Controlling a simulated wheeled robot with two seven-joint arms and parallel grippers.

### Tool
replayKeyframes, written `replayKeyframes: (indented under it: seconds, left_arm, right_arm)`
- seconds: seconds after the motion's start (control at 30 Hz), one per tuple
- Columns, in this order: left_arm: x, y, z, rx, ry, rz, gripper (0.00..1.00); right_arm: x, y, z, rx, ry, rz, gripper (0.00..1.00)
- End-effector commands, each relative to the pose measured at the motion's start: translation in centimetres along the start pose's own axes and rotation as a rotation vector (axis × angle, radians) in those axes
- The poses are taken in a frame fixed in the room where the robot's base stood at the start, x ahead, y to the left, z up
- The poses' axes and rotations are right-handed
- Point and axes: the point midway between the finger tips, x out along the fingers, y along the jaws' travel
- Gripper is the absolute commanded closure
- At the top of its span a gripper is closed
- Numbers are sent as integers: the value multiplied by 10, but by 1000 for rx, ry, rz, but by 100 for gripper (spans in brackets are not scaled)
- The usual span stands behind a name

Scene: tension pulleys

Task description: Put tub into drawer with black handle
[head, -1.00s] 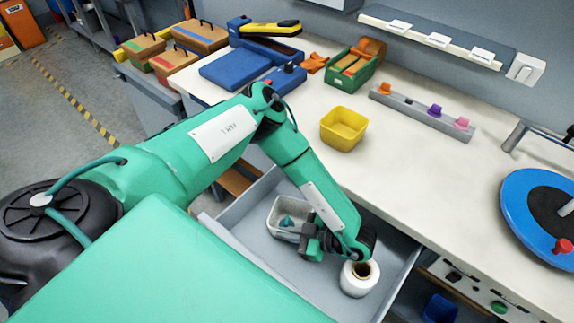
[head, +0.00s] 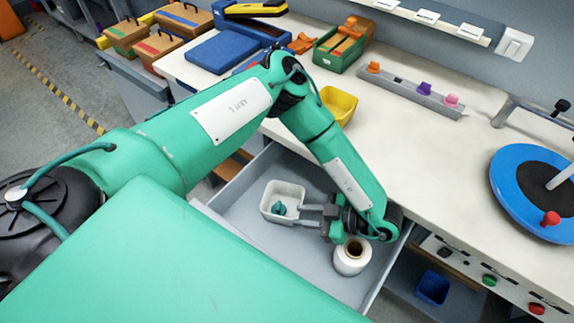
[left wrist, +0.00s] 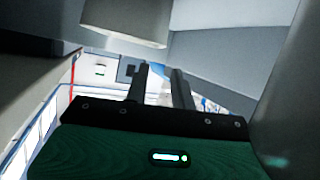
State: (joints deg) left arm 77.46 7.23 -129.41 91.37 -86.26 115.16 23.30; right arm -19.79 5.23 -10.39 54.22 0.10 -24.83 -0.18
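A light grey tub (head: 272,213) stands in the open grey drawer (head: 237,190), with a small teal thing inside it. My left gripper (head: 299,214) is over the drawer at the tub's right side, its two fingers pointing left at the tub. The fingers are apart with nothing between them; in the left wrist view the gripper (left wrist: 160,72) also shows a gap. I cannot tell whether the fingertips touch the tub. A pale surface, likely the tub (left wrist: 125,20), fills the top of that view. The drawer's handle is hidden. My right gripper is not in view.
A white roll (head: 350,258) stands in the drawer just below my left gripper. A yellow bin (head: 340,104) sits on the white worktop (head: 420,160) behind my arm. A blue disc (head: 510,185) is at the right. The worktop's middle is clear.

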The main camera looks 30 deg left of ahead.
Motion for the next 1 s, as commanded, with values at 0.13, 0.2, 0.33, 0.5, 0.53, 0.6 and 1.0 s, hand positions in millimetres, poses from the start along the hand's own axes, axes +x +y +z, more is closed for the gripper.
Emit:
replayKeyframes:
  seconds: [0.13,0.2,0.33,0.5,0.53,0.6,1.0]
  left_arm:
    - [-26,1,1,-2,-1,3,75]
    - [-35,1,1,-2,-1,2,75]
    - [-44,1,0,-2,0,0,75]
    - [-48,0,0,-1,0,-1,75]
    - [-48,0,0,-1,0,-1,75]
    - [-48,0,0,-1,0,-1,75]
    - [-48,1,-2,-1,0,-1,75]
  right_arm:
    - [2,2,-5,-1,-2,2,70]
    - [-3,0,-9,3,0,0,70]
    - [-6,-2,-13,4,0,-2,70]
    - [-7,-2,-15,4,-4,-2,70]
    - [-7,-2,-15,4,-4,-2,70]
    - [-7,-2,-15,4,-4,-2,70]
    - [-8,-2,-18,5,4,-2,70]
